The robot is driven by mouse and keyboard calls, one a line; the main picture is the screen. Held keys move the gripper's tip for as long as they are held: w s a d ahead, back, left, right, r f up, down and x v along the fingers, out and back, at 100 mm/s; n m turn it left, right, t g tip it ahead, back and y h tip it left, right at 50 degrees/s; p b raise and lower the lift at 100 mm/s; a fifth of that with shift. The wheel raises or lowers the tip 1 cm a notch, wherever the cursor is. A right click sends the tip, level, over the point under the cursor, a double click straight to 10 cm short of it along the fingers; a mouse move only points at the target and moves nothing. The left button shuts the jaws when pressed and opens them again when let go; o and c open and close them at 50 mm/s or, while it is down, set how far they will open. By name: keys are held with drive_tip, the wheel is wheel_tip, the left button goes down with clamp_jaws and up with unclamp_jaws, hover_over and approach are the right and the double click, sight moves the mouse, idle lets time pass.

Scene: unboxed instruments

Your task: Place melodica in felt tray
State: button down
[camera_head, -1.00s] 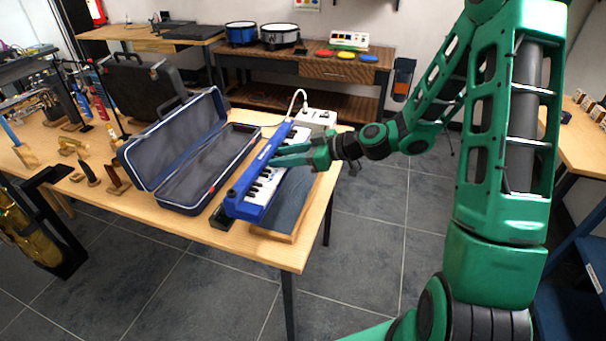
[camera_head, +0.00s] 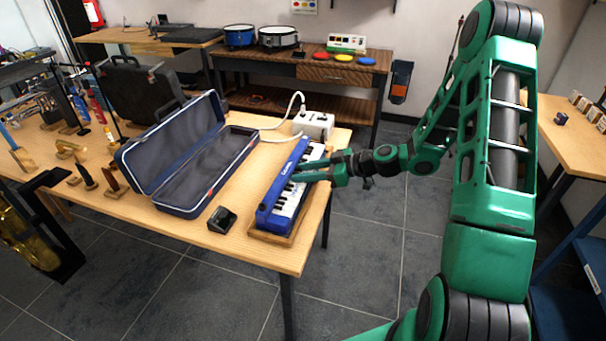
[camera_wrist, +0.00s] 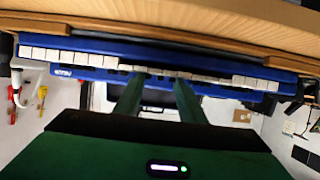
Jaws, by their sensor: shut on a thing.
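The blue melodica (camera_head: 287,190) with white and black keys lies along the felt tray (camera_head: 276,238), a shallow wooden-edged tray at the table's right edge. In the head view it appears within the tray's rim, covering most of the felt; I cannot tell whether it rests fully on the bottom. My gripper (camera_head: 300,172) reaches in from the right and is shut on the melodica around its middle. In the wrist view, the melodica (camera_wrist: 150,64) spans the picture beside the tray's wooden rim (camera_wrist: 160,30), and both fingers (camera_wrist: 158,88) meet its keyed body.
An open blue case (camera_head: 190,165) stands left of the tray, with a small black object (camera_head: 222,220) between them. A white box (camera_head: 314,122) with a white hose sits behind. Brass parts and bottles crowd the table's left.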

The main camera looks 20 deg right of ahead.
drive_tip(key=shift+f, duration=0.15)
drive_tip(key=c, duration=1.2)
unclamp_jaws()
drive_tip(key=shift+o, duration=0.2)
drive_tip(key=v, duration=1.2)
drive_tip(key=s+d+r+m+g+h, duration=0.2)
drive_tip(key=s+m, duration=0.3)
drive_tip(key=s, duration=0.6)
drive_tip(key=s+d+r+m+g+h, duration=0.3)
drive_tip(key=s+r+m+h, duration=0.1)
drive_tip(key=s, duration=0.7)
drive_tip(key=s+d+r+m+g+h, duration=0.3)
drive_tip(key=s+m, duration=0.5)
drive_tip(key=s, duration=0.3)
drive_tip(key=shift+r+h, duration=0.55)
drive_tip(key=shift+h, duration=0.25)
